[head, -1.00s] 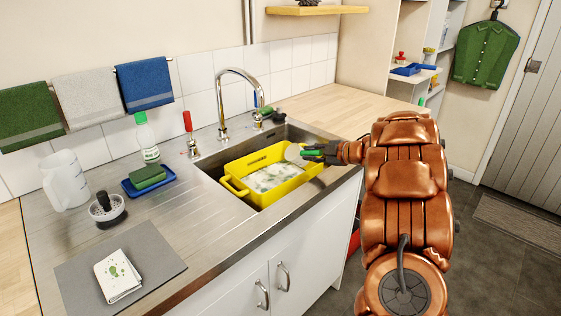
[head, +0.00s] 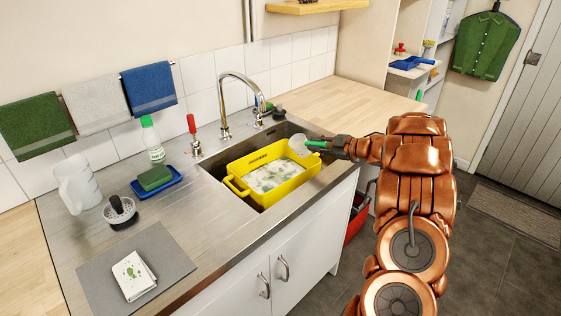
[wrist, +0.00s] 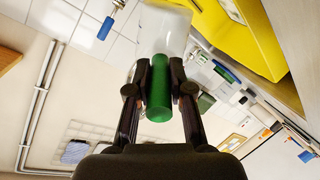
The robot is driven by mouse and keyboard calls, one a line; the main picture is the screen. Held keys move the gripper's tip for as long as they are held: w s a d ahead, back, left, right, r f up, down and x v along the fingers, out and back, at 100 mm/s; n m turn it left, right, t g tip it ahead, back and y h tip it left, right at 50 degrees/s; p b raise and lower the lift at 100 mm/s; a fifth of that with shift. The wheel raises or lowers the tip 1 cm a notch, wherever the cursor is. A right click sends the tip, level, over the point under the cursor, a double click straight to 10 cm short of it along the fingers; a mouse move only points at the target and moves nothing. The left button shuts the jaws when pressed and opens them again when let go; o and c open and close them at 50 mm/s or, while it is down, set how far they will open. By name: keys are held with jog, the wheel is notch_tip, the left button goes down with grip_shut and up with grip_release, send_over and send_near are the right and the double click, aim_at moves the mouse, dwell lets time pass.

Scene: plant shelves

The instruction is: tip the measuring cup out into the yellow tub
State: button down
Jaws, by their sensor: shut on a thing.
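The yellow tub (head: 243,188) sits in the sink and holds a pale, green-flecked layer. My gripper (head: 332,145) is shut on the green handle of the measuring cup (head: 299,147), a translucent cup, at the tub's far right end. The cup looks to be above or beside that rim; the exact gap is unclear. In the wrist view my gripper (wrist: 158,85) pinches the green handle, the clear cup (wrist: 165,28) extends beyond it, and the tub (wrist: 238,35) is to its right. The cup's contents and exact tilt are not clear.
A steel tap (head: 226,95) arches behind the sink (head: 213,165). A red-handled brush (head: 192,128), a spray bottle (head: 151,140) and a green sponge (head: 154,178) stand left of it. The wooden counter (head: 335,100) beyond is mostly clear.

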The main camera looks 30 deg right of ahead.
jog(key=shift+d+r+p, duration=0.35)
jog(key=shift+r+p, duration=0.25)
jog(key=shift+p, duration=0.1)
jog(key=shift+s+d+r+m+t+y+p, duration=0.1)
jog(key=shift+d+r+m+t+y+p, duration=0.3)
jog(key=shift+d+m+p, duration=0.75)
jog(key=shift+w+d+r+m+t+y+p, duration=0.1)
jog(key=shift+d+r+m+t+y+p, duration=0.35)
jog(key=shift+p, duration=1.4)
jog(key=shift+s+d+r+m+t+y+p, duration=0.1)
jog(key=shift+d+r+m+t+y+p, duration=0.2)
jog(key=shift+d+m+p, duration=0.9)
jog(key=shift+a+f+n+p, duration=0.1)
jog(key=shift+a+n+p, duration=0.15)
jog(key=shift+n+p, duration=0.1)
jog(key=shift+a, duration=0.1)
